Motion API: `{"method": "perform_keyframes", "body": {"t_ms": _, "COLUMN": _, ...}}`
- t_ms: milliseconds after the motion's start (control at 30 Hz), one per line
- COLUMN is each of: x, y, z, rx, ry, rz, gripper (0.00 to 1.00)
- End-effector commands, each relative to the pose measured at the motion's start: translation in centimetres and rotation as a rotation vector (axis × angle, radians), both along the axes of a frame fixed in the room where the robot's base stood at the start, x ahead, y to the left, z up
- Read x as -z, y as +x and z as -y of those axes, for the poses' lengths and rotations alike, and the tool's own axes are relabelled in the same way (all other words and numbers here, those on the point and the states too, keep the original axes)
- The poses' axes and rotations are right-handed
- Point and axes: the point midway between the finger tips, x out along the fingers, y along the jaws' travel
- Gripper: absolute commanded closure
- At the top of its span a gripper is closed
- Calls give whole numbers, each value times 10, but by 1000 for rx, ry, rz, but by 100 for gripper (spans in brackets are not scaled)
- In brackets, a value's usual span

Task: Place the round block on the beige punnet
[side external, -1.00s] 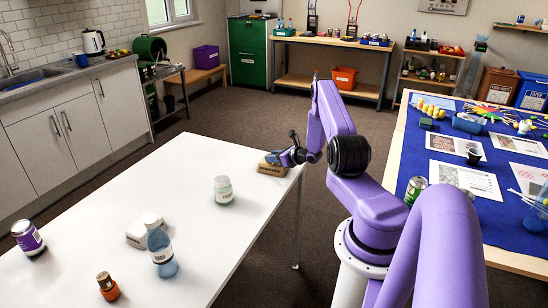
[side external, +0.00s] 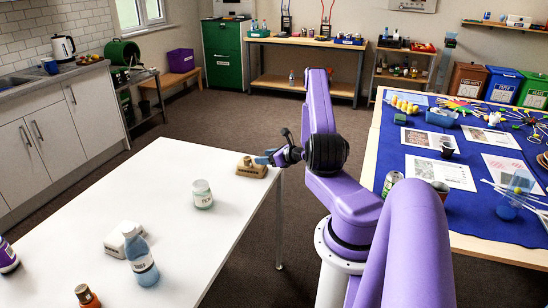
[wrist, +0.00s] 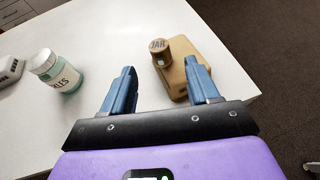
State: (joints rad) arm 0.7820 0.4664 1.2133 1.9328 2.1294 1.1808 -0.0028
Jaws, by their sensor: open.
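A tan, rounded block-like piece (wrist: 192,72), the only beige thing near my gripper, sits at the white table's far right corner. It also shows in the side view (side external: 252,172). I cannot tell surely whether these are the punnet and round block. My gripper (wrist: 160,68) has its two blue fingers apart, with nothing held between them. The right finger overlaps the tan piece in the picture. In the side view my gripper (side external: 266,158) is just right of it.
A jar with pale green contents (side external: 202,194) stands left of the tan piece. A white piece (side external: 118,240), a clear-and-blue bottle (side external: 142,258), an orange bottle (side external: 88,297) and a purple jar (side external: 7,257) stand nearer. The table (side external: 165,175) has clear room at its far left.

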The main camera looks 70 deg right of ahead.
Motion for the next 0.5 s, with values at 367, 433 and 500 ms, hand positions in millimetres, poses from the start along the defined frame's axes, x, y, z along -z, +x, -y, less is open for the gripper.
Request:
{"method": "perform_keyframes", "body": {"t_ms": 367, "x": -18, "y": -35, "z": -11, "rx": -11, "ry": -3, "rz": 1, "gripper": 40}}
{"method": "perform_keyframes", "body": {"t_ms": 433, "x": -23, "y": -27, "z": -19, "rx": -56, "ry": -12, "rz": 2, "gripper": 40}}
{"method": "perform_keyframes", "body": {"t_ms": 500, "x": -33, "y": -10, "z": -35, "rx": -146, "ry": -30, "rz": 4, "gripper": 40}}
